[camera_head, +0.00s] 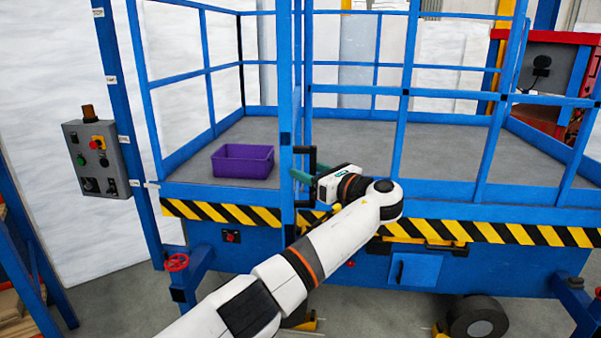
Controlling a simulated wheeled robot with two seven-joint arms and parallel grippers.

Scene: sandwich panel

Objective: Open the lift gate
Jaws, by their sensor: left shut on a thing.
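The blue lift platform (235,200) has a railed deck. A narrow group of blue uprights, which looks like the gate (287,100) seen nearly edge-on, stands at the middle of its front. A black handle (312,158) shows beside these uprights. My left gripper (302,177) reaches it from the right and is shut on it; the exact contact is partly hidden. Left of the uprights, the front of the deck has no rail across it. My right gripper is not in view.
A purple crate (243,173) sits on the deck behind the rail-free gap. A grey control box (98,158) hangs on a blue post at the left. Blue railings (398,130) close the right front. A red valve wheel (176,262) and a black wheel (478,318) are low down.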

